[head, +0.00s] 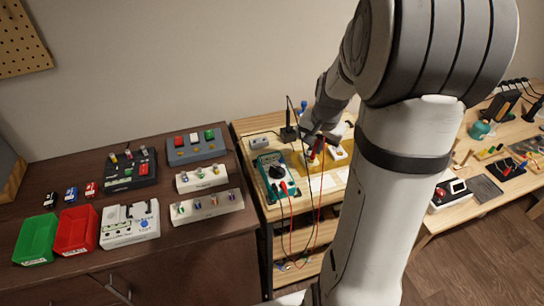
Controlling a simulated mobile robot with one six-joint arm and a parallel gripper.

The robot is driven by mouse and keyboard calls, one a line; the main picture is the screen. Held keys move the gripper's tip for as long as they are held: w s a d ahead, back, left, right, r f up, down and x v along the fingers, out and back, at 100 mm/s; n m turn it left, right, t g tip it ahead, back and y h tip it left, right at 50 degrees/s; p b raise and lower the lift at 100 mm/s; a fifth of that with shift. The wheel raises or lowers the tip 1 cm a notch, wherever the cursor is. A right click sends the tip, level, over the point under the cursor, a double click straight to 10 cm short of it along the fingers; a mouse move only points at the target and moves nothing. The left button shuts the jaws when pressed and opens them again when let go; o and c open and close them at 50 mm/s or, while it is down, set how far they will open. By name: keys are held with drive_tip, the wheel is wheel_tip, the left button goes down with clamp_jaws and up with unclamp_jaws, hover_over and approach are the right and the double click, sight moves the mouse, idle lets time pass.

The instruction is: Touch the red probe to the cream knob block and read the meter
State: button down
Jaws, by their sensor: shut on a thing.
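The teal meter (277,170) lies on the light wooden cart, with a black dial and leads plugged in at its lower end. Its display is too small to read. My gripper (315,143) is over the cart, right of the meter, shut on the red probe (314,154), which points down. A red lead runs from the probe. A pale block (338,152) sits just right of the probe and may be the cream knob block; my gripper and arm partly hide it. I cannot tell whether the probe tip touches it.
The dark bench (190,238) at left holds a green tray (36,238), a red tray (76,230) and several knob and switch blocks. A black stand (289,133) rises behind the meter. Loose leads hang over the cart's front. My arm hides the cart's right side.

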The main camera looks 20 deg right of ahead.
drive_tip(key=shift+w+p+v, duration=0.2)
drive_tip(key=shift+p+v, duration=0.4)
drive_tip(key=shift+v, duration=0.35)
drive_tip(key=shift+w+p+v, duration=0.2)
drive_tip(key=shift+p+v, duration=0.35)
drive_tip(key=shift+v, duration=0.4)
drive_tip(key=shift+w+p+v, duration=0.25)
drive_tip(key=shift+p+v, duration=0.35)
drive_tip(key=shift+v, duration=0.35)
